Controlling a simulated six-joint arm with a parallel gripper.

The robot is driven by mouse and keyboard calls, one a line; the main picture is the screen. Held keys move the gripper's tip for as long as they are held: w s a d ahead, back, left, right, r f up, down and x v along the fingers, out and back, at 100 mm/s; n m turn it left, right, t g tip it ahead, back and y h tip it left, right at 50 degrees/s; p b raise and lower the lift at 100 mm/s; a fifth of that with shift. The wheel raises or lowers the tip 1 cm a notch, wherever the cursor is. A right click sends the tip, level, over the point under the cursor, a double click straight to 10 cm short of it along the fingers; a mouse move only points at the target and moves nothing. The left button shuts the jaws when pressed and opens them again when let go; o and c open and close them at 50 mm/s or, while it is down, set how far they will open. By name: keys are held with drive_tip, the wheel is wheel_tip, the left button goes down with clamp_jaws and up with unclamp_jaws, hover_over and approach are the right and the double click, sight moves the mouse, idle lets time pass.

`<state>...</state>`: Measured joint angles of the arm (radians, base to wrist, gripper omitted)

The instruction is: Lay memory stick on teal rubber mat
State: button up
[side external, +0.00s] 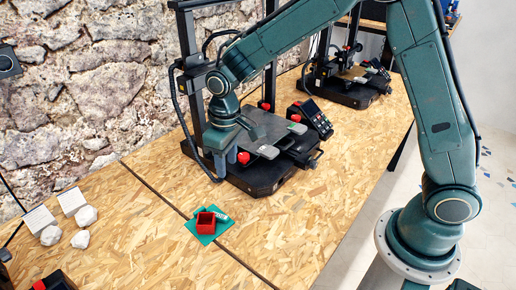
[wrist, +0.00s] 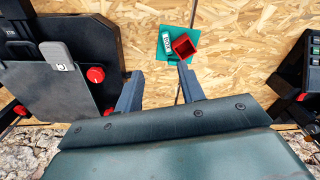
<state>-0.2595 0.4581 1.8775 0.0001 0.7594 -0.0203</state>
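The teal rubber mat (side external: 222,226) lies on the wooden table in front of the near printer. It also shows in the wrist view (wrist: 165,51), beyond my fingertips. A small open red box (side external: 205,222) sits over part of the mat and shows in the wrist view (wrist: 184,46). White marking (wrist: 167,42) shows on the mat beside the box; I cannot tell whether it is print or a separate object. I cannot make out the memory stick with certainty. My gripper (side external: 225,163) is open and empty, pointing down beside the printer. Its two fingers (wrist: 160,88) stand apart.
A black printer (side external: 258,180) with a grey bed stands close to my gripper, and a second printer (side external: 345,88) stands behind. White lumps (side external: 84,216) and cards (side external: 72,201) lie at left. A dark seam crosses the table by the mat.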

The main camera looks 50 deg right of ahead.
drive_tip(key=s+d+r+m+t, duration=0.1)
drive_tip(key=s+d+r+t, duration=0.1)
drive_tip(key=s+d+r, duration=0.45)
drive_tip(key=s+d+r+m+t, duration=0.1)
drive_tip(key=s+d+r, duration=0.2)
drive_tip(key=s+r, duration=0.7)
drive_tip(key=s+d+m+t, duration=0.1)
drive_tip(key=s+d+t, duration=0.1)
drive_tip(key=s, duration=0.6)
drive_tip(key=shift+s, duration=0.3)
idle(0.3)
